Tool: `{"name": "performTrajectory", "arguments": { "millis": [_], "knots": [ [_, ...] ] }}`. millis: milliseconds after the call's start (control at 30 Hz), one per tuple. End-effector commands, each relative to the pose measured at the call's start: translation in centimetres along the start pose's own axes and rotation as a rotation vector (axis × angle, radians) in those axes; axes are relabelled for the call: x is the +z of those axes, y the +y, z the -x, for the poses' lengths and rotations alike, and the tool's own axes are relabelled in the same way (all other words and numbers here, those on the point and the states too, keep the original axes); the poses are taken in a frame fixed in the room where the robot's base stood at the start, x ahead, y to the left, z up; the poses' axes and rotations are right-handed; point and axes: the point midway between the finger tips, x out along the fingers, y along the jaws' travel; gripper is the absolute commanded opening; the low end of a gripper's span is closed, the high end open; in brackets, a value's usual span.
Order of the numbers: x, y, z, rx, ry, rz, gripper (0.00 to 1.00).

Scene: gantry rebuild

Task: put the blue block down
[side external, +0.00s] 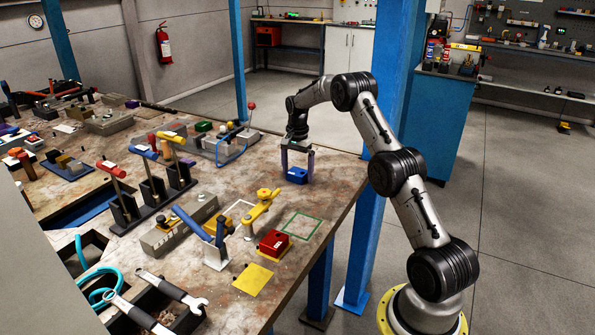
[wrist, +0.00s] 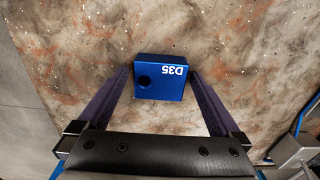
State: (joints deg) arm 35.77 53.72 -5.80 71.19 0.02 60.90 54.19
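The blue block (side external: 297,175) is at the far right part of the workbench, between the two fingers of my gripper (side external: 297,172). In the wrist view the blue block (wrist: 160,80) shows the white label "D35" and a dark round hole. The fingertips of my gripper (wrist: 160,72) meet its left and right sides, so my gripper looks shut on it. The block is low over the bench top; I cannot tell whether its underside touches. A green square outline (side external: 301,225) on the bench is empty, nearer the camera than the block.
A red block (side external: 273,242) and a yellow square (side external: 253,279) lie towards the near edge. A yellow clamp (side external: 262,207) stands left of the green outline. A metal fixture with a red-knobbed lever (side external: 227,141) is left of my gripper. The bench edge is close on the right.

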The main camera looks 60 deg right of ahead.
Motion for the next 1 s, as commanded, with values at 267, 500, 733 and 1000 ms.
{"name": "performTrajectory", "arguments": {
  "millis": [267,500,733,1000],
  "knots": [
    [0.0,0.0,0.9,-0.002,0.001,0.0,1.0],
    [-0.1,-0.1,5.2,-0.005,0.003,0.0,1.0],
    [0.0,0.0,9.6,-0.003,0.002,0.0,1.0],
    [0.1,0.0,12.3,-0.003,0.002,0.004,1.0]
  ]
}}
